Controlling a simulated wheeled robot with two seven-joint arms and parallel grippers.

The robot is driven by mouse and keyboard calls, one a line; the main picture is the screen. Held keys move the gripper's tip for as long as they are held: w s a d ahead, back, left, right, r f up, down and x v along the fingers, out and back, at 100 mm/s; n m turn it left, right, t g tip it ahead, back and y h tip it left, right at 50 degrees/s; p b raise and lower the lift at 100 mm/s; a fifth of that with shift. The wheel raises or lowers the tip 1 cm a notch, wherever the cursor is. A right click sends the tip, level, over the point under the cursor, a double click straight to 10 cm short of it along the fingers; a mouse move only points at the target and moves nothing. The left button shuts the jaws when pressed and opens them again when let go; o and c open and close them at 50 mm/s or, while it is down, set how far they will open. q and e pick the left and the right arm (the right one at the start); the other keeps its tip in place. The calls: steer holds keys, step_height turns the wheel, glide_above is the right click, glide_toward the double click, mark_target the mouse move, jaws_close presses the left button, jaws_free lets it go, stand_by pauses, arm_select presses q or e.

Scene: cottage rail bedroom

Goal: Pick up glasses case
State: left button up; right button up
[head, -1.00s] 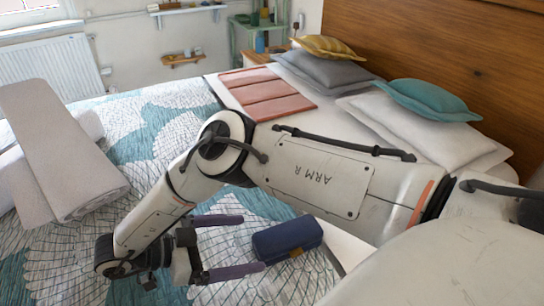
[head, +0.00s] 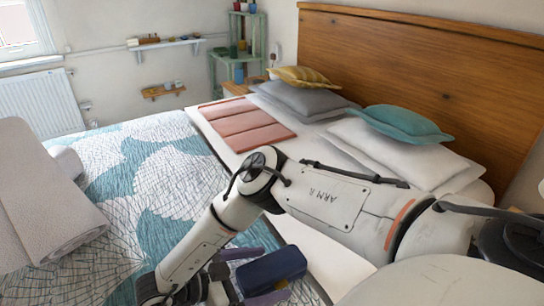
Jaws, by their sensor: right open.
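The glasses case (head: 270,267) is a dark blue, rounded box lying on the patterned bed cover, low in the middle of the head view. My right gripper (head: 275,273) is open, reaching toward it from the left. One purple-grey finger shows along the case's far side and the other along its near side, so the case appears to lie between them. Whether either finger touches it I cannot tell. Part of the gripper is cut by the bottom of the picture. My left gripper is not in view.
The bed (head: 150,200) has a teal and white cover. Rolled grey towels (head: 50,210) lie at left. A folded pink blanket (head: 245,125), pillows (head: 400,152) and a teal cushion (head: 402,123) lie toward the wooden headboard (head: 420,70). The cover between towels and arm is clear.

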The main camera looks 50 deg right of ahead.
steer(key=c, duration=1.2)
